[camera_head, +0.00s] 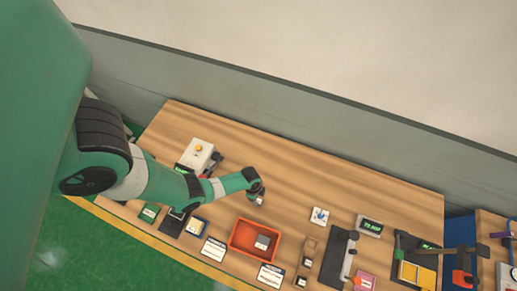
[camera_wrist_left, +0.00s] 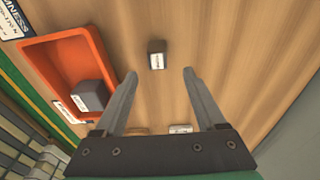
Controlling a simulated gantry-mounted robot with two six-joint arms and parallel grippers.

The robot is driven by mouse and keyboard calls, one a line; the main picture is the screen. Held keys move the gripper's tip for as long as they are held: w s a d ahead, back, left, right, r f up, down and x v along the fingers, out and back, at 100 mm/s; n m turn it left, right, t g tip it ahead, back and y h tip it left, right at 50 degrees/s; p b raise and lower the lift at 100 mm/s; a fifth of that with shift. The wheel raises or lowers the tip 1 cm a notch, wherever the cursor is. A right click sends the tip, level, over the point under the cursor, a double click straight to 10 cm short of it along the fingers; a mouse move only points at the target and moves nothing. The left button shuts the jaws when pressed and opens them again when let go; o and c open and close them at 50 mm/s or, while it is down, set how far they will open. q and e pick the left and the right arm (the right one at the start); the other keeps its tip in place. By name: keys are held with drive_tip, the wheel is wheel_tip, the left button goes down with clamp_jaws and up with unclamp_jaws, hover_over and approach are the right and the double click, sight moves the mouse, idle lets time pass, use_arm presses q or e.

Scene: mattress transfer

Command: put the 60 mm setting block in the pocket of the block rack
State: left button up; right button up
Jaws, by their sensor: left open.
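My left gripper (camera_head: 257,194) is open over the middle of the wooden bench. In the left wrist view its two fingers (camera_wrist_left: 160,74) are apart with nothing held. A small grey block with a white label (camera_wrist_left: 157,56) sits on the bench just beyond the fingertips, roughly centred between them. A larger-looking grey block (camera_wrist_left: 90,96) lies in the orange tray (camera_wrist_left: 52,44); this block also shows in the head view (camera_head: 262,242). The labels are too small to read, so I cannot tell which is 60 mm. A brown stand (camera_head: 308,249), possibly the block rack, is right of the tray. My right gripper is out of view.
A black fixture (camera_head: 338,257), a display box (camera_head: 369,226) and a yellow bin (camera_head: 416,275) stand at the right. A white box with a yellow button (camera_head: 199,152) is at the left. The back middle is clear.

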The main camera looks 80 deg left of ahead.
sight(258, 200)
use_arm(q)
drive_tip(key=f+b, duration=0.2)
drive_tip(key=f, duration=0.1)
drive_tip(key=shift+w+d+f, duration=0.1)
drive_tip(key=shift+w+f, duration=0.1)
drive_tip(key=shift+f, duration=0.05)
drive_tip(key=f+b, duration=0.2)
drive_tip(key=f, duration=0.1)
drive_tip(key=f+b, duration=0.1)
drive_tip(key=b, duration=0.1)
drive_tip(key=shift+d+f, duration=0.25)
drive_tip(key=shift+f, duration=0.25)
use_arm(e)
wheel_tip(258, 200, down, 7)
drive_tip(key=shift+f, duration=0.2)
use_arm(q)
clamp_jaws()
